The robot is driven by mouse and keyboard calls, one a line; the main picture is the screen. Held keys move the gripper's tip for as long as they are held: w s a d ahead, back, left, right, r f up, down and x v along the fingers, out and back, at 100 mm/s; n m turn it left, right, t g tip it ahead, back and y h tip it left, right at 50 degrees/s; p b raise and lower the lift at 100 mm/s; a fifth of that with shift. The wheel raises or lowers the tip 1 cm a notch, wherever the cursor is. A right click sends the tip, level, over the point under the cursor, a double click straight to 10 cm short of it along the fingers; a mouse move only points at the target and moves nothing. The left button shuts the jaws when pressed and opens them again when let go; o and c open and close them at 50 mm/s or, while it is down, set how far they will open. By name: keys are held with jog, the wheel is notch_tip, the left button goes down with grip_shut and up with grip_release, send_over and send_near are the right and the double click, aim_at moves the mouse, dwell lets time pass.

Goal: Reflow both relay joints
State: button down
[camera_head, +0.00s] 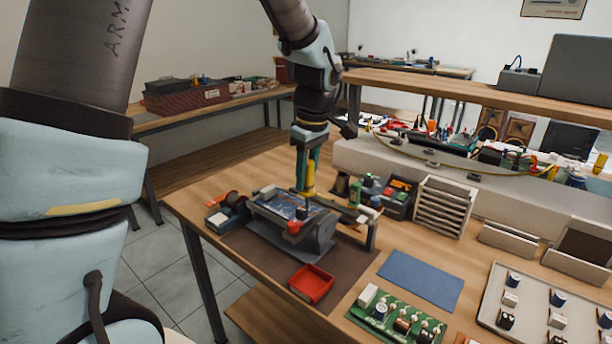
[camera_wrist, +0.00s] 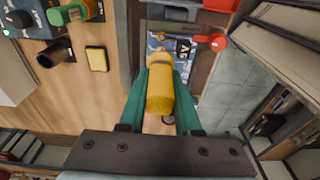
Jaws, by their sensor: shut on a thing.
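My gripper (camera_head: 306,168) points down over the workbench, its green fingers shut on a yellow-handled tool, likely the soldering iron (camera_wrist: 160,88). The tool's tip end points at the circuit board and is mostly hidden by the handle. The blue circuit board (camera_head: 287,207) is clamped in a grey holder (camera_head: 322,233) with a red knob (camera_head: 294,227); part of the board (camera_wrist: 182,48) also shows beyond the handle in the wrist view. The relay joints are too small to tell apart. I cannot tell whether the tip touches the board.
A red tray (camera_head: 312,284) sits in front of the holder. A yellow sponge (camera_wrist: 97,58) and a dark cylinder lie beside the gripper. A green board (camera_head: 396,318), a blue mat (camera_head: 420,281) and a parts tray (camera_head: 535,286) lie right.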

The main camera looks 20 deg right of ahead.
jog(key=shift+r+p, duration=1.65)
jog(key=shift+r, duration=0.65)
jog(key=shift+f, duration=0.15)
jog(key=shift+s+d+f+b, duration=0.2)
jog(key=shift+s+f+b, duration=0.15)
jog(key=shift+f+b, duration=0.3)
jog(key=shift+s+d+f+b, duration=0.2)
jog(key=shift+s+f+b, duration=0.1)
jog(key=shift+f+b, duration=0.3)
jog(key=shift+s+d+f, duration=0.15)
jog(key=shift+s+f, duration=0.15)
jog(key=shift+f, duration=0.2)
jog(key=shift+f+b, duration=0.4)
jog(key=shift+f, duration=0.15)
dwell(1.4)
jog(key=shift+r, duration=0.1)
